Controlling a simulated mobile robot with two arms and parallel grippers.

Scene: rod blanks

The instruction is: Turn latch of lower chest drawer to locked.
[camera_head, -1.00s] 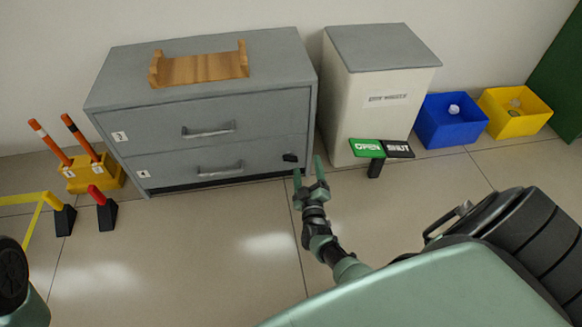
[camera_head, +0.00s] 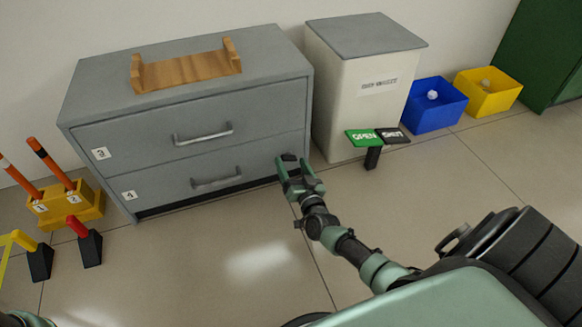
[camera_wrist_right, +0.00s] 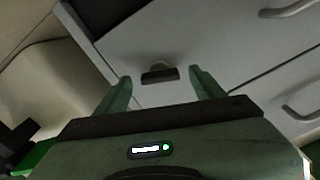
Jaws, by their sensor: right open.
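The grey chest (camera_head: 190,115) stands against the wall with two drawers. The lower drawer (camera_head: 235,165) has a bar handle and a label at its left. Its small dark latch (camera_head: 288,157) is at the drawer's right end, partly hidden by my right gripper. My right gripper (camera_head: 298,168) is open and close in front of the latch. In the right wrist view the latch (camera_wrist_right: 159,74) lies between and just beyond the fingertips of my gripper (camera_wrist_right: 160,85), with a gap on both sides. Of my left arm only a bit shows at the lower left corner; its gripper is out of view.
A wooden cradle (camera_head: 185,70) lies on the chest. Right of it stand a white bin (camera_head: 360,105), an OPEN/SHUT sign (camera_head: 364,137), a blue box (camera_head: 435,107) and a yellow box (camera_head: 487,92). An orange-rod holder (camera_head: 65,207) is at left.

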